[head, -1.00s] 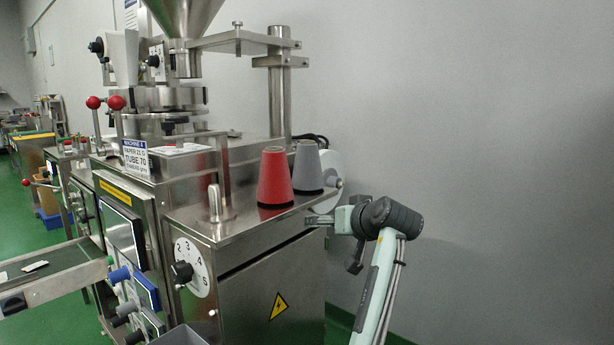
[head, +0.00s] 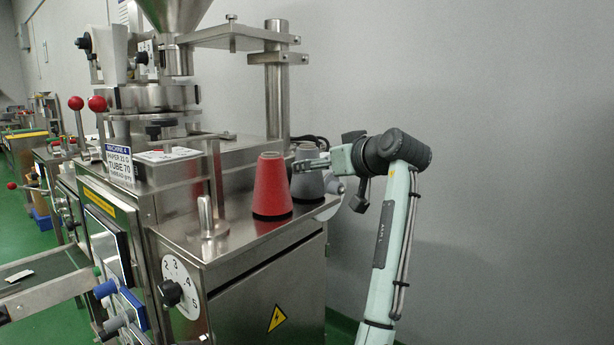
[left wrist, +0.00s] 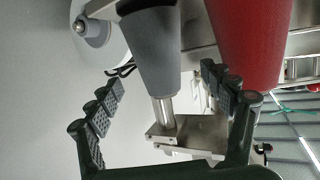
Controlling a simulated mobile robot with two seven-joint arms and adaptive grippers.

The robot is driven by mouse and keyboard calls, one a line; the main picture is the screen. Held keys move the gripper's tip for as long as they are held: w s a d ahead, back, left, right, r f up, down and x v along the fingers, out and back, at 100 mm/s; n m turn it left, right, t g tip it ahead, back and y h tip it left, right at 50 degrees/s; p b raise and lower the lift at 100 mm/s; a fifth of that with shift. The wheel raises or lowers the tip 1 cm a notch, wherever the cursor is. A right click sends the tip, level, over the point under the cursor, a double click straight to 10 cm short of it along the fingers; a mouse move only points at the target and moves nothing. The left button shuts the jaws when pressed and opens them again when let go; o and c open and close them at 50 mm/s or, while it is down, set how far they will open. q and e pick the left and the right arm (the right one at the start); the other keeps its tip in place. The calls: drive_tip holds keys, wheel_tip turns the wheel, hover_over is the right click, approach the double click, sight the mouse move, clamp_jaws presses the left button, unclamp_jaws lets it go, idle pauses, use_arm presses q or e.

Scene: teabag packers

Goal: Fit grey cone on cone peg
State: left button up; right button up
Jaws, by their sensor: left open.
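The grey cone (head: 307,187) stands on the steel machine top (head: 262,234), partly hidden behind the red cone (head: 272,187) and my gripper. My left gripper (head: 312,165) reaches in at the grey cone from the right of the head view. In the left wrist view its open fingers (left wrist: 160,80) lie on either side of the grey cone (left wrist: 152,55), with gaps showing beside it. A short upright metal peg (head: 206,214) stands bare on the machine top, left of the red cone. My right gripper is out of view.
The red cone stands close beside the grey one and also shows in the left wrist view (left wrist: 250,35). A white reel (head: 330,207) is behind the grey cone. A steel column (head: 277,90) rises behind the cones. The top between peg and red cone is clear.

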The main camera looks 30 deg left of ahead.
use_arm(q)
drive_tip(key=x, duration=0.6)
drive_tip(key=shift+w+a+r, duration=0.1)
drive_tip(key=shift+w+a, duration=0.05)
drive_tip(key=shift+a, duration=0.05)
drive_tip(key=c, duration=1.5)
